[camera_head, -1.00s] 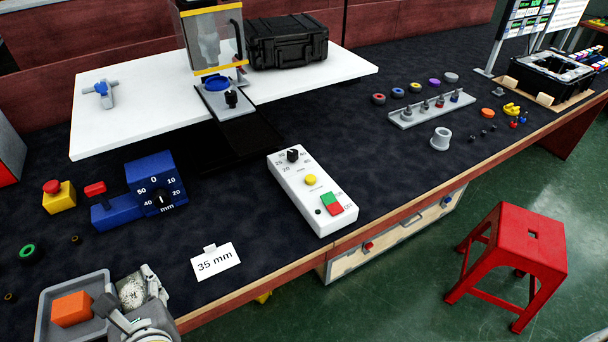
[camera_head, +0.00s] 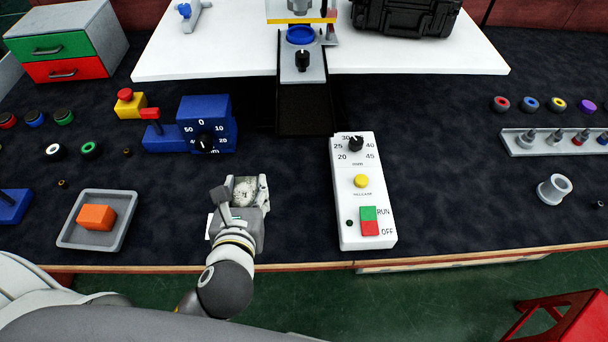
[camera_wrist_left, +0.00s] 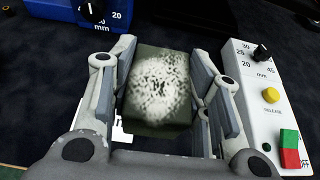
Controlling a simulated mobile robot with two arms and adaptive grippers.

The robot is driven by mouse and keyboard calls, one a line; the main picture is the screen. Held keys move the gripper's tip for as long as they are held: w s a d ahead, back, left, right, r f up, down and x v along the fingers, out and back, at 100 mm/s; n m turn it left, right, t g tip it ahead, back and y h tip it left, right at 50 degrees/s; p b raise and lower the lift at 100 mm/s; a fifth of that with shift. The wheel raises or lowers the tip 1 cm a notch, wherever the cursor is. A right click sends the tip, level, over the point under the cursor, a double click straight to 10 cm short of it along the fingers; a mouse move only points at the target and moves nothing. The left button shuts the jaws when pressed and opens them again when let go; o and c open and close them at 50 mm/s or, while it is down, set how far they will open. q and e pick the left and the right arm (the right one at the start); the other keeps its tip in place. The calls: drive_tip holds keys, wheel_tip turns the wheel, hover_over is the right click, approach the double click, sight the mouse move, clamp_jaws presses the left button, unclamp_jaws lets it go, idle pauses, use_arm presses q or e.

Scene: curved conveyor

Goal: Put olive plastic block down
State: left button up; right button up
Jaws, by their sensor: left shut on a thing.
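My left gripper (camera_head: 246,188) is shut on the olive plastic block (camera_wrist_left: 158,90), between the blue dial unit and the white control box. The block's face is covered with white speckles, and its dark olive sides show in the left wrist view. In the head view the block (camera_head: 243,194) shows between the fingers. I cannot tell whether it touches the table. The white card (camera_head: 208,228) is mostly hidden behind the gripper; only an edge shows. My right gripper is not in view.
A grey tray (camera_head: 128,223) with an orange block (camera_head: 96,217) stands to the left. The white control box (camera_head: 349,205) stands close on the right. The blue dial unit (camera_head: 220,108) is behind. Dark table is clear between tray and gripper. The table's front edge is near.

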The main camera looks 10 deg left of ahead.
use_arm(q)
drive_tip(key=w+f, duration=0.3)
drive_tip(key=w, duration=0.1)
drive_tip(key=w+d+f+b, duration=0.1)
drive_tip(key=w+f, duration=0.2)
drive_tip(key=w, duration=0.1)
drive_tip(key=w+d+f, duration=0.1)
drive_tip(key=w+f, duration=0.2)
drive_tip(key=w, duration=0.1)
drive_tip(key=shift+w+d+b, duration=0.2)
drive_tip(key=shift+w+b, duration=0.1)
drive_tip(key=shift+w, duration=0.05)
drive_tip(key=shift+w+f, duration=0.2)
drive_tip(key=shift+f, duration=0.2)
drive_tip(key=shift+f+b, duration=0.4)
drive_tip(key=shift+f, duration=1)
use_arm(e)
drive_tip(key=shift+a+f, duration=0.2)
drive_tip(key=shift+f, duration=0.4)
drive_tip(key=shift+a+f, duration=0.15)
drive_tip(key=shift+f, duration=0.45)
use_arm(q)
drive_tip(key=shift+f, duration=0.15)
drive_tip(key=o, duration=1)
drive_tip(key=shift+o, duration=0.4)
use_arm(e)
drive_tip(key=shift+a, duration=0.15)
